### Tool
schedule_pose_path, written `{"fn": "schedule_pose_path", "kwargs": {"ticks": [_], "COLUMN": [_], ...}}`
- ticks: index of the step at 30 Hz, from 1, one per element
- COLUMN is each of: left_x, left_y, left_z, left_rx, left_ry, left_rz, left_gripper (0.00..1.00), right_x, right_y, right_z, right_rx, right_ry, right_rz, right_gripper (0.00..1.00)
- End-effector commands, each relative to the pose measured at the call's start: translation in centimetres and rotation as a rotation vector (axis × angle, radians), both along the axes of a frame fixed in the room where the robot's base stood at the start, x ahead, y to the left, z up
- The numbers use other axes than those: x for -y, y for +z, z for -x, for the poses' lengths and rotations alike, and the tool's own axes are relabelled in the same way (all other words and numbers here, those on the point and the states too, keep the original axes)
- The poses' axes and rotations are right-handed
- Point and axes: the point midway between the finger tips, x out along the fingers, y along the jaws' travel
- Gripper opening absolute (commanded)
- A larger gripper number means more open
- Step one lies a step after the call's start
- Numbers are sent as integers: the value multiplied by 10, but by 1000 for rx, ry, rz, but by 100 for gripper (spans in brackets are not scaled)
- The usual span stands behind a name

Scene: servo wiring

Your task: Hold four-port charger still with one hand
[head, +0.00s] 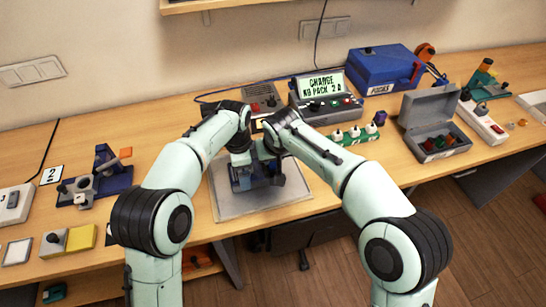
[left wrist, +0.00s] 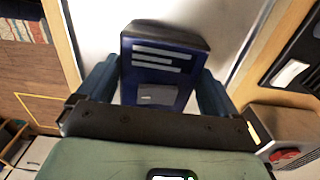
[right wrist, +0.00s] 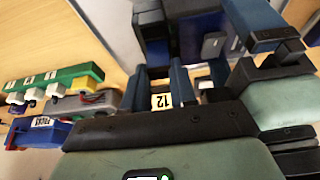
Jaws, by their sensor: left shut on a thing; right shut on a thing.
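A dark blue box (left wrist: 160,75) with several pale bars on its face fills the space between the fingers of my left gripper (left wrist: 157,88), which is shut on it. I take this box for the four-port charger; its ports cannot be made out. In the head view the box (head: 246,184) is partly hidden by my arms, above the grey mat (head: 230,210). The box (right wrist: 203,38) also shows beyond the right fingers.
A grey unit with a lit display (head: 322,88) stands behind the mat. A green strip with white plugs (head: 354,134), an open grey case (head: 435,125) and a blue box (head: 385,70) stand to the right. A blue fixture (head: 97,178) stands left. Bare wood lies between.

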Motion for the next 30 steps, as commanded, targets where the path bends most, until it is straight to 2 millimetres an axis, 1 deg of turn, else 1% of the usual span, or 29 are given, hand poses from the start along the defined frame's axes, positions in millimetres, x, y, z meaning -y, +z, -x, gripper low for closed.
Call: {"fn": "schedule_pose_path", "kwargs": {"ticks": [30], "left_x": [0], "left_y": [1], "left_z": [0], "left_rx": [3], "left_ry": [0], "left_rz": [1], "left_gripper": [52], "right_x": [0], "right_y": [20], "right_z": [0], "right_rx": [-1], "right_ry": [0], "right_rz": [0], "right_gripper": [0]}}
